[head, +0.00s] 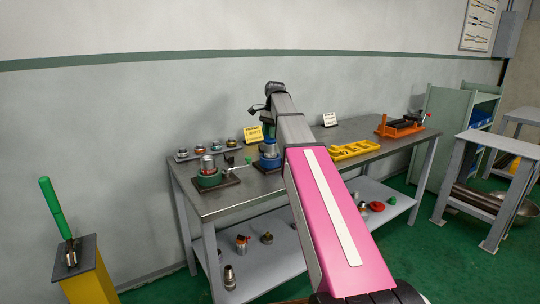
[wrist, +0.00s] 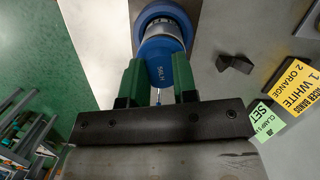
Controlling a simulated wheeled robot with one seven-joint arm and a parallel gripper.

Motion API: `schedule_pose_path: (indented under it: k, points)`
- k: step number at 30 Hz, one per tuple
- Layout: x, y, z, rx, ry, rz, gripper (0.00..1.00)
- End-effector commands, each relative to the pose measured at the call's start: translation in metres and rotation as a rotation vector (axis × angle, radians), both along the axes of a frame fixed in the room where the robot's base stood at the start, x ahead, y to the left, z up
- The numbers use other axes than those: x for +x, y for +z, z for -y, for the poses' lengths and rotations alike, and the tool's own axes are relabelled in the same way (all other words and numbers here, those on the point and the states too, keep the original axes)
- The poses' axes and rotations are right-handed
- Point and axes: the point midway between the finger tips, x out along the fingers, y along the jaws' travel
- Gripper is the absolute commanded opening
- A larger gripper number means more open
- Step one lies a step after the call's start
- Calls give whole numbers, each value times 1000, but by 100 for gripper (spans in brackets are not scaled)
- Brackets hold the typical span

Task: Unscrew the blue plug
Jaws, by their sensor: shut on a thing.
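The blue plug (wrist: 160,50) is in the wrist view, with small pale lettering on its side. A wider round blue body (wrist: 147,14) with a pale ring lies behind it. My gripper (wrist: 158,72) has green fingers, one on each side of the plug, and is shut on it. In the head view the blue vise (head: 268,161) stands on the workbench, with a grey pipe piece (head: 270,147) above it. My arm hides part of that spot, and my fingertips cannot be made out there.
A green vise (head: 208,179) with a pipe stands to the left on the bench (head: 235,202). A yellow sign (head: 253,134) and a rack of small fittings (head: 208,150) are behind. A yellow tray (head: 355,150) and an orange vise (head: 400,128) are to the right.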

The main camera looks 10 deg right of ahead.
Motion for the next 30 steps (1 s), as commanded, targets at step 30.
schedule_pose_path:
  k: [30]
  points:
    - [1, 28, 1, -2, -1, 1, 0]
